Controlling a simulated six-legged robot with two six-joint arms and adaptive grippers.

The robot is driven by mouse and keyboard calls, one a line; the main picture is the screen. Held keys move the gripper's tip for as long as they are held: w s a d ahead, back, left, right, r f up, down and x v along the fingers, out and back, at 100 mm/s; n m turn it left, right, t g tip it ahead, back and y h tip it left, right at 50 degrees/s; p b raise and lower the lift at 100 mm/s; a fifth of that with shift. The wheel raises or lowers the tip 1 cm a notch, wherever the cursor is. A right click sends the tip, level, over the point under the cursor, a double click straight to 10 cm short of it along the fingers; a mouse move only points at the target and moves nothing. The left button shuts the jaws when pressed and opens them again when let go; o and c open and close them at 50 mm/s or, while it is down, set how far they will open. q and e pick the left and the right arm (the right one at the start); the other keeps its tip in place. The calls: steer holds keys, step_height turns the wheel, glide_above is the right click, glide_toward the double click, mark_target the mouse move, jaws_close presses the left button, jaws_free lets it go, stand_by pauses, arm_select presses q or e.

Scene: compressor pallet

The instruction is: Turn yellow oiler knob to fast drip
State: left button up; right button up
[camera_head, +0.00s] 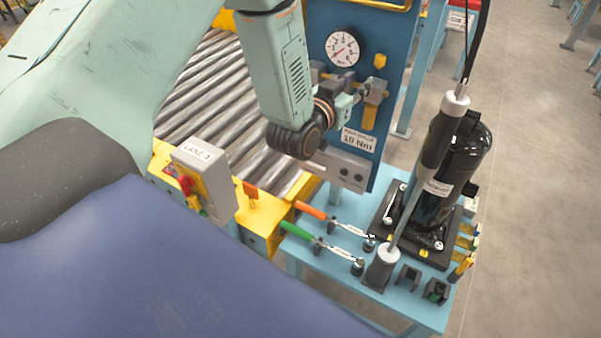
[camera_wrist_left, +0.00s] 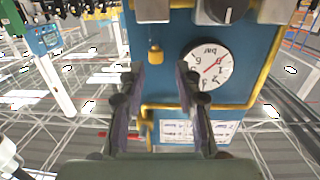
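The yellow oiler knob (camera_head: 380,61) stands on top of a grey fitting on the blue panel, right of the pressure gauge (camera_head: 343,49). My left gripper (camera_head: 358,94) is in front of the panel, below the knob, and partly hidden by its own wrist. The left wrist view is upside down. There, the two dark fingers of the left gripper (camera_wrist_left: 160,72) are apart with nothing between them. The yellow knob (camera_wrist_left: 155,53) shows just beyond the fingertips, roughly centred, left of the gauge (camera_wrist_left: 210,66). I see no contact. My right gripper is not in view.
Yellow pipe (camera_wrist_left: 262,75) runs along the panel. A roller conveyor (camera_head: 205,95) lies left. Open floor is at right.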

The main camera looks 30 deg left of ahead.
arm_select(q)
steer(key=s+a+f+n+g+y, duration=0.3)
steer(key=s+f+g, duration=0.4)
steer(key=s+f, duration=0.8)
steer(key=shift+s+b, duration=0.25)
steer(key=shift+b, duration=0.05)
steer(key=shift+r, duration=0.1)
